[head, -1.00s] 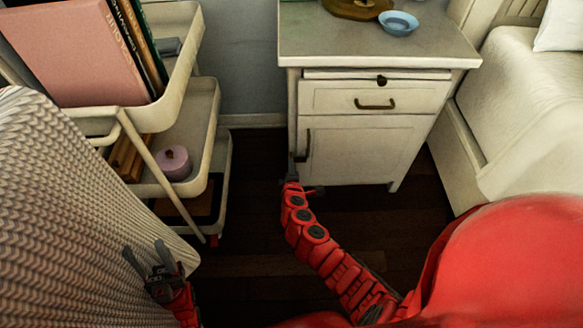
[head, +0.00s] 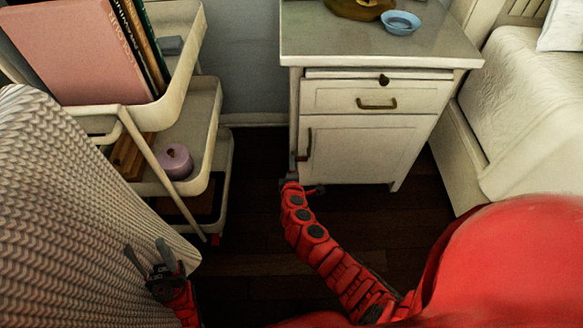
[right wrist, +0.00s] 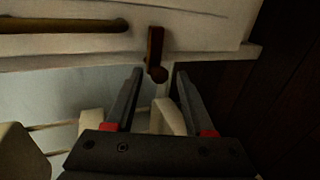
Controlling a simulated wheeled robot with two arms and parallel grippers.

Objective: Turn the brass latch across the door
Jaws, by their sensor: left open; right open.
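The white cabinet door (head: 365,150) is closed and has a vertical brass handle (head: 309,143) near its left edge. In the right wrist view the small brass latch (right wrist: 155,44) lies across the pale edge of the door, beside the end of the bar handle (right wrist: 60,25). My right gripper (right wrist: 159,76) is open, with the latch's rounded end between or just beyond its fingertips; contact cannot be told. In the head view my right gripper (head: 299,172) is at the door's lower left edge, small and partly hidden. My left gripper (head: 146,254) is open and empty at lower left.
A drawer (head: 375,98) with a brass pull sits above the door. A blue bowl (head: 400,22) stands on the cabinet top. The bed (head: 530,110) is at right.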

